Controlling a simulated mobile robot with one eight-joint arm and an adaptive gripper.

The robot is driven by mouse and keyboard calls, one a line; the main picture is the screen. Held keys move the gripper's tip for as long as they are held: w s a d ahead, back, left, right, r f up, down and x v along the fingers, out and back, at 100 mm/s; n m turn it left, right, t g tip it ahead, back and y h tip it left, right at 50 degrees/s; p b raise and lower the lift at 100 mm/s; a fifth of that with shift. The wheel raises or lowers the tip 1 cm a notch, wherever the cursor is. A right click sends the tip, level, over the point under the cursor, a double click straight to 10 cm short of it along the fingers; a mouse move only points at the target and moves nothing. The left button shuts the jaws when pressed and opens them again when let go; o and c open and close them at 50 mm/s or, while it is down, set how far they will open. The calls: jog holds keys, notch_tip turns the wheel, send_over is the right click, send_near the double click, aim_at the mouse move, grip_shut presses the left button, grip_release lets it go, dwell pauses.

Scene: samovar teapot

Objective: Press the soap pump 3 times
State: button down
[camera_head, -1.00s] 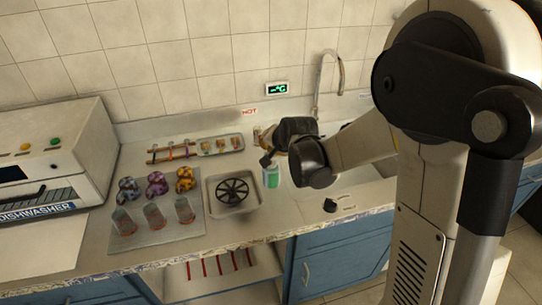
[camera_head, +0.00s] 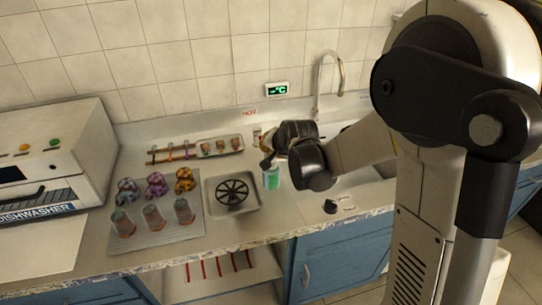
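The soap bottle (camera_head: 271,178), green with a pale label, stands on the steel counter between the round-grated drain tray and the sink. Its pump top is mostly hidden by my gripper (camera_head: 266,158). My gripper is just above the bottle, reaching in from the right; a dark finger part shows at the bottle's top. I cannot tell whether it touches the pump or whether the fingers are open or shut.
Left of the bottle are a drain tray (camera_head: 260,205), several upturned glasses and patterned cups on a mat (camera_head: 180,236), and a dishwasher (camera_head: 50,160). Behind are a spoon rack (camera_head: 172,154) and a small tray (camera_head: 240,140). A tap (camera_head: 317,85) stands behind the sink.

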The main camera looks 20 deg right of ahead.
jog(key=shift+f+b, duration=0.45)
jog(key=shift+f, duration=0.15)
dwell(0.3)
jog(key=shift+r, duration=0.15)
jog(key=shift+r+p, duration=1.05)
jog(key=shift+r, duration=0.2)
jog(key=shift+r+p, duration=1.8)
jog(key=shift+r, duration=0.7)
